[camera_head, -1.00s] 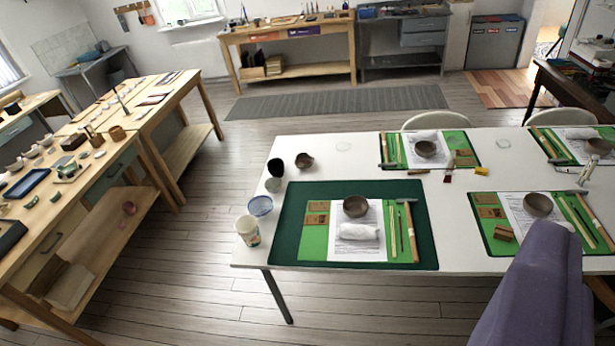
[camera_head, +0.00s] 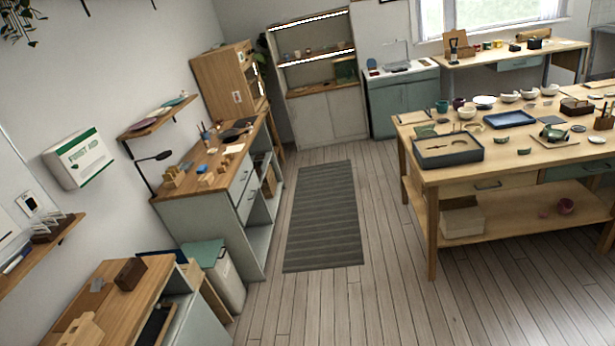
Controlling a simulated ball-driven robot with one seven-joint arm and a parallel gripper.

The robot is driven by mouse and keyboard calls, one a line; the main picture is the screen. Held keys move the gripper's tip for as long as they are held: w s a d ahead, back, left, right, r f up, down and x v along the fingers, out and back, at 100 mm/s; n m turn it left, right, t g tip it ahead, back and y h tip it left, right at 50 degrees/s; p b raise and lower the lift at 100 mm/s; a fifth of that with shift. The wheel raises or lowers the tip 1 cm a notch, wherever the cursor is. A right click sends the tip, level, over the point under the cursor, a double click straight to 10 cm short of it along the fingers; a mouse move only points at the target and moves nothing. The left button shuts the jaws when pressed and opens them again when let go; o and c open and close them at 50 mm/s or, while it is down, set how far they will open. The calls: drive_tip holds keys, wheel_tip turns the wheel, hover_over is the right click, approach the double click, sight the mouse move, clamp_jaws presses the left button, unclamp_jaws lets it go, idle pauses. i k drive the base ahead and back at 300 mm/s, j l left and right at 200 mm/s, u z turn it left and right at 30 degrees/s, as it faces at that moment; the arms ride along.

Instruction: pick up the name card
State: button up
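I cannot make out a name card for certain in this view. Small pale items lie on the wooden worktop (camera_head: 190,190) at the left, among tools and wooden blocks, but they are too small to identify. My gripper is not in view, so whether it holds anything does not show.
A large wooden table (camera_head: 460,178) with bowls and a dark tray (camera_head: 447,150) stands at the right. A grey striped rug (camera_head: 325,215) lies on the open floor. A bin (camera_head: 215,275) and a low wooden-topped cabinet (camera_head: 100,300) stand at the lower left. Shelving (camera_head: 315,70) is at the back.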

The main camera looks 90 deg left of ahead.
sight(58, 214)
drive_tip(key=u, duration=4)
drive_tip(key=i+l+u, duration=0.1)
drive_tip(key=i+l, duration=0.15)
drive_tip(key=i+l+u, duration=0.1)
drive_tip(key=i+l, duration=0.15)
drive_tip(key=l, duration=0.15)
drive_tip(key=i+l+u, duration=0.1)
drive_tip(key=i+l, duration=0.15)
drive_tip(key=i+l+u, duration=0.1)
drive_tip(key=l, duration=0.4)
drive_tip(key=i+l+u, duration=0.1)
drive_tip(key=i+l, duration=0.25)
drive_tip(key=i+l+u, duration=0.1)
drive_tip(key=l, duration=0.35)
drive_tip(key=i+l+u, duration=0.1)
drive_tip(key=i+l, duration=0.15)
drive_tip(key=l, duration=0.15)
drive_tip(key=i+l+u, duration=0.1)
drive_tip(key=i+l, duration=0.2)
drive_tip(key=i+l+u, duration=0.1)
drive_tip(key=i+l, duration=0.15)
drive_tip(key=l, duration=0.2)
drive_tip(key=i+l, duration=0.25)
drive_tip(key=i+l+u, duration=0.15)
drive_tip(key=l, duration=0.35)
drive_tip(key=i, duration=0.1)
